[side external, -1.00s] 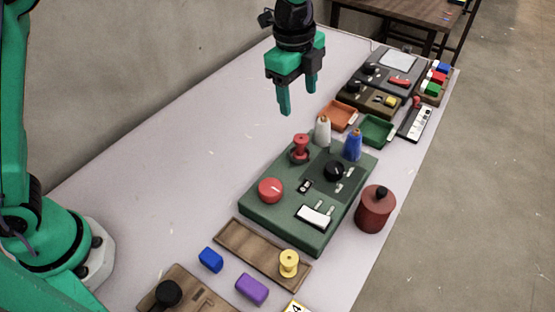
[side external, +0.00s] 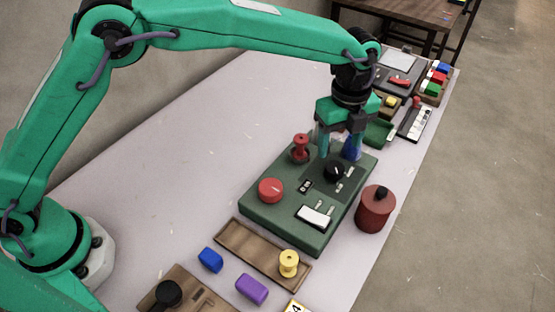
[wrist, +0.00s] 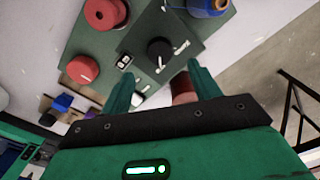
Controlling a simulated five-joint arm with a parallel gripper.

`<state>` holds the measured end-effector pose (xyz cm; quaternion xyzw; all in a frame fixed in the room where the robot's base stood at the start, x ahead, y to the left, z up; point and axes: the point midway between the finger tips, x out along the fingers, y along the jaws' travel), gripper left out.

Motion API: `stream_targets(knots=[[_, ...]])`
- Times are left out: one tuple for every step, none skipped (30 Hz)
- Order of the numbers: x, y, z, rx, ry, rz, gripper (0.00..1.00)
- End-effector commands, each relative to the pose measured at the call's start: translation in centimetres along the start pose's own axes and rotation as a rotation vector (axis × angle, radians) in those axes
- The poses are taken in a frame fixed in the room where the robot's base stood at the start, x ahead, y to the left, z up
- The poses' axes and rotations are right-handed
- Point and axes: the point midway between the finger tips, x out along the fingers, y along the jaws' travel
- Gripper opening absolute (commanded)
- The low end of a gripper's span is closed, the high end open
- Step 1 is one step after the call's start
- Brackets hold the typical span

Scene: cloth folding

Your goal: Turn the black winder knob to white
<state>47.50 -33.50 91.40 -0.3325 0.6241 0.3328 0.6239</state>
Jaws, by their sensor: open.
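The black winder knob (side external: 334,171) sits on the dark plate of a green panel (side external: 255,203). It has a pale pointer mark, and small pale labels lie around it, too small to read. The knob also shows in the wrist view (wrist: 160,50), ahead of and between the fingers. My gripper (side external: 340,153) is open above the knob, with its fingers pointing down; in the wrist view its two fingers (wrist: 159,70) are apart with nothing between them. I cannot tell whether the fingertips reach down beside the knob. A blue thread spool (side external: 352,148) is partly hidden behind a finger.
A red spool (side external: 300,148), a red button (side external: 271,189) and a white rocker switch (side external: 314,216) are on the panel near the knob. A dark red canister (side external: 375,209) stands right of it.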

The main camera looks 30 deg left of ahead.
Motion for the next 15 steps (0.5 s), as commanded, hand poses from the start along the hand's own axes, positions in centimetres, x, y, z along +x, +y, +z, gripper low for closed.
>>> stream_targets(knots=[[0.5, 0.1, 0.0, -0.001, 0.0, 0.003, 0.62], [0.7, 0.1, 0.0, -0.001, 0.0, 0.003, 0.62], [1.1, 0.0, 0.0, -0.001, 0.0, 0.002, 0.62], [1.4, 0.0, 0.0, -0.001, 0.0, 0.002, 0.62], [1.7, 0.1, 0.0, -0.001, 0.0, 0.002, 0.62], [2.2, 0.1, 0.0, -0.001, 0.0, 0.002, 0.62], [2.5, 0.1, 0.0, -0.001, 0.0, 0.002, 0.62], [2.9, 0.1, 0.0, -0.001, 0.0, 0.003, 0.62], [3.5, 0.1, 0.0, -0.001, 0.0, 0.004, 0.62], [3.8, 0.1, 0.0, -0.001, 0.0, 0.003, 0.62], [4.2, 0.1, 0.0, -0.001, 0.0, 0.002, 0.62], [4.7, 0.1, 0.0, -0.002, 0.0, 0.002, 0.62], [5.0, 0.1, 0.0, -0.002, 0.0, 0.002, 0.62], [5.3, 0.1, 0.0, -0.002, 0.0, 0.002, 0.62], [5.8, 0.1, 0.0, -0.002, 0.0, 0.002, 0.62]])
